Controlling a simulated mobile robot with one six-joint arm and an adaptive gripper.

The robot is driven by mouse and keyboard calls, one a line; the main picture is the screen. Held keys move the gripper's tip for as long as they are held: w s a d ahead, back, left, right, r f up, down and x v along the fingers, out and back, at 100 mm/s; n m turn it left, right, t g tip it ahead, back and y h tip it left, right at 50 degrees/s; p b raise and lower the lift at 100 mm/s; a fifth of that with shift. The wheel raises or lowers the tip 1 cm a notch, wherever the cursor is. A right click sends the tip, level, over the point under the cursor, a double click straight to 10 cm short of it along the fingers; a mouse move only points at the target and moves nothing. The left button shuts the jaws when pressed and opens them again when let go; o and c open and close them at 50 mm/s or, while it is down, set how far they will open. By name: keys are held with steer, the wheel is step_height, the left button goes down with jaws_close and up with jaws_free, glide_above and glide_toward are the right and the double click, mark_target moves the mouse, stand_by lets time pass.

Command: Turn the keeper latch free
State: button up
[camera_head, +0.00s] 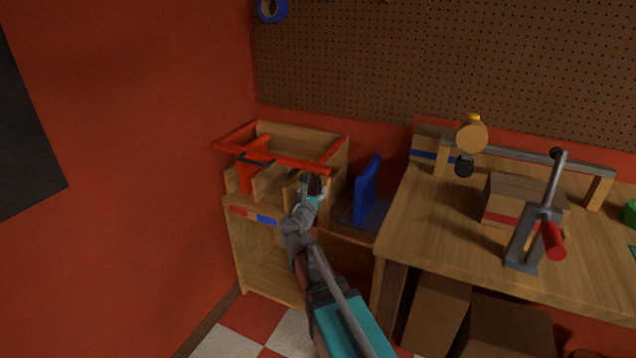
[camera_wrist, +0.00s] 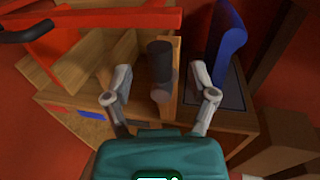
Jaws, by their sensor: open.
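A short dark cylinder (camera_wrist: 160,62), which looks like the keeper latch's knob, stands out beside a wooden upright (camera_wrist: 173,75) of the cabinet in the wrist view. My gripper (camera_wrist: 161,78) is open, with one finger on each side of the cylinder and gaps visible on both sides. I cannot tell how deep the fingers reach along it. In the head view my gripper (camera_head: 314,186) is at the cabinet's right front corner and hides most of the latch.
The wooden cabinet (camera_head: 262,262) stands against the red wall. A blue upright plate (camera_head: 367,190) stands on a dark pad right of my gripper, also seen in the wrist view (camera_wrist: 228,45). A workbench (camera_head: 420,225) with a lever press (camera_head: 540,220) is further right.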

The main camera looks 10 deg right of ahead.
mark_target(316, 184)
steer(key=shift+x, duration=2.35)
steer(key=shift+s, duration=0.1)
jaws_close()
steer(key=shift+d, duration=0.2)
steer(key=shift+a, duration=0.3)
